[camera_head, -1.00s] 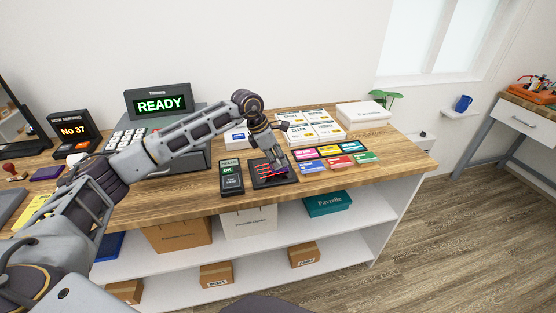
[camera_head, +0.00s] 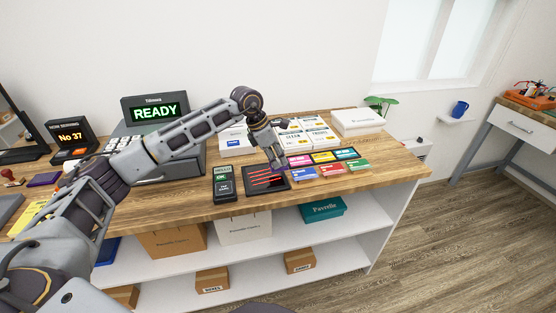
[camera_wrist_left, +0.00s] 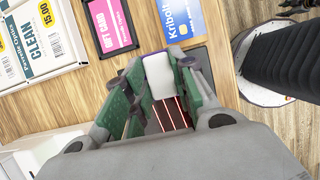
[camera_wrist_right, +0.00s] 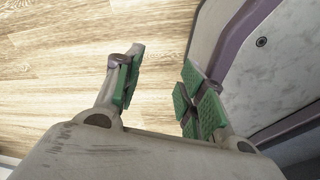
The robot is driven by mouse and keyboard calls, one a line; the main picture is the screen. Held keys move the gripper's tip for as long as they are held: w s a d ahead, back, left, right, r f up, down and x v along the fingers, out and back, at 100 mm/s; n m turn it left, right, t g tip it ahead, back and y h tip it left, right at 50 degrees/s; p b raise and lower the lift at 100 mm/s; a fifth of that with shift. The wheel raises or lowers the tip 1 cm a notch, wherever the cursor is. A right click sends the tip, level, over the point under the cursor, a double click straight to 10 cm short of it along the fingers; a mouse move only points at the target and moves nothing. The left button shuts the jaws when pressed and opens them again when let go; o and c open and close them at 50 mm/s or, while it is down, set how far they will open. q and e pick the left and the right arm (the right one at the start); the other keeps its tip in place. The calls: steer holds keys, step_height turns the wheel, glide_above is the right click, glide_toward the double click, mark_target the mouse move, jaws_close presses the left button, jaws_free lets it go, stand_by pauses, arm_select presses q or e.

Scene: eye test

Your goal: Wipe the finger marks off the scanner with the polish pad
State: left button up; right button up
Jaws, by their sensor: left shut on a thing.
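The scanner (camera_head: 259,184) is a flat black unit with glowing red lines, lying near the front edge of the wooden counter. My left gripper (camera_head: 277,164) is at its back right edge, pointing down. In the left wrist view, the left gripper's green-padded fingers are shut on the polish pad (camera_wrist_left: 158,74), a white block with a purple side. Part of the scanner (camera_wrist_left: 172,116) with its red lines shows between the fingers. I cannot tell whether the pad touches the glass, and finger marks cannot be made out. My right gripper (camera_wrist_right: 160,80) is open and empty above the floor.
A card terminal (camera_head: 223,184) stands just left of the scanner, and several coloured gift cards (camera_head: 331,170) lie to its right. White boxes (camera_head: 310,135) are behind. The register with the READY display (camera_head: 155,113) stands at the left. The counter's front edge is close.

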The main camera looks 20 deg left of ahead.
arm_select(q)
steer(key=shift+a+r+p, duration=0.1)
steer(key=shift+r+p, duration=0.45)
steer(key=shift+r, duration=1.1)
steer(key=shift+r+p, duration=0.4)
steer(key=shift+r, duration=0.45)
arm_select(e)
steer(key=shift+s+d+r, duration=0.25)
steer(key=shift+s+r, duration=0.15)
steer(key=shift+s, duration=0.15)
steer(key=shift+s+d+r, duration=0.25)
steer(key=shift+s+r, duration=0.15)
steer(key=shift+s, duration=0.15)
steer(key=shift+d, duration=0.25)
arm_select(q)
steer(key=shift+p, duration=0.3)
arm_select(e)
steer(key=shift+s+r, duration=0.1)
